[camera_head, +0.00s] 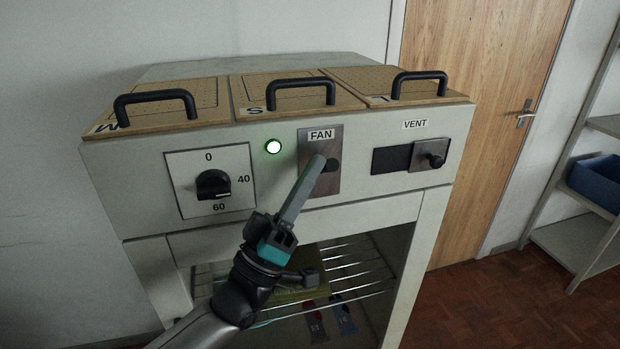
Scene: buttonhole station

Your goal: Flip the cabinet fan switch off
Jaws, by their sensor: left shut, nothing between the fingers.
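The fan switch (331,165) is a dark knob or lever on a brown-grey plate (309,151) under the label FAN, on the front of a pale grey cabinet (350,205). My right gripper is not in view.
A dial (213,184) marked 0, 40, 60 sits left of the lamp. A VENT slider (428,155) sits to the right. Several handled perforated lids (205,105) line the top. Below is an open bay with a wire rack (350,262). A wooden door (480,110) stands behind.

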